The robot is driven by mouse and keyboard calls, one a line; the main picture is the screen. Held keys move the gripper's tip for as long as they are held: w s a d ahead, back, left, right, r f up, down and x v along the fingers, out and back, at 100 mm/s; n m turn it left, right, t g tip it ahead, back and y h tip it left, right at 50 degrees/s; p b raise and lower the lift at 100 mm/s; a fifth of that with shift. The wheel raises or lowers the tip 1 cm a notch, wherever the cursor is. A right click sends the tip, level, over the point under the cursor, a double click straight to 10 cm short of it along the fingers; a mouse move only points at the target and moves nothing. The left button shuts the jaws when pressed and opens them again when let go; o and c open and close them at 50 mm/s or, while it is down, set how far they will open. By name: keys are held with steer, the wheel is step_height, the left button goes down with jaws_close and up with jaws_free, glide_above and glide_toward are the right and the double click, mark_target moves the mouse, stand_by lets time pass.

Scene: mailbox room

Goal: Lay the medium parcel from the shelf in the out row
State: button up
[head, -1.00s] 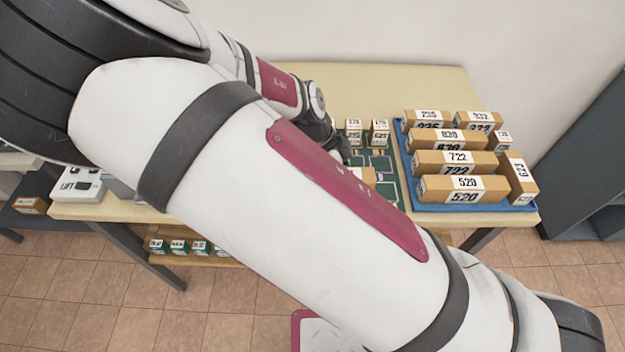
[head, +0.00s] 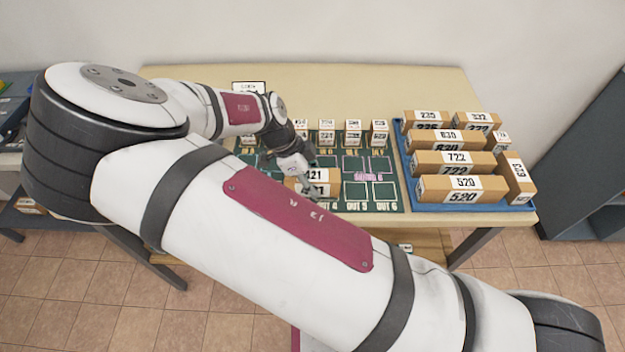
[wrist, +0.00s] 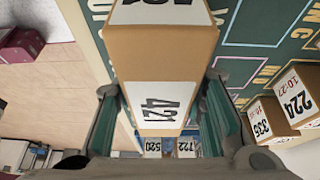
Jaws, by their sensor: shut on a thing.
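A brown parcel with white labels reading 421 (head: 318,175) is held in my gripper (head: 302,172). The wrist view shows the parcel (wrist: 160,70) between both fingers of the gripper (wrist: 165,115). In the head view it is over the left-middle of the green mat (head: 384,165), by the front row marked OUT. Labels like OUT 5 and OUT 6 show to its right, and those cells are bare. My arm hides the mat's front left part. I cannot tell whether the parcel touches the mat.
Several small boxes (head: 352,133) stand along the mat's back row. A blue tray (head: 408,190) with several larger parcels, such as 520 (head: 445,195), is on the right. A dark shelf unit (head: 590,160) stands beyond the table.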

steer(key=shift+f, duration=0.1)
steer(key=o, duration=1.3)
steer(key=shift+o, duration=0.2)
steer(key=v, duration=1.2)
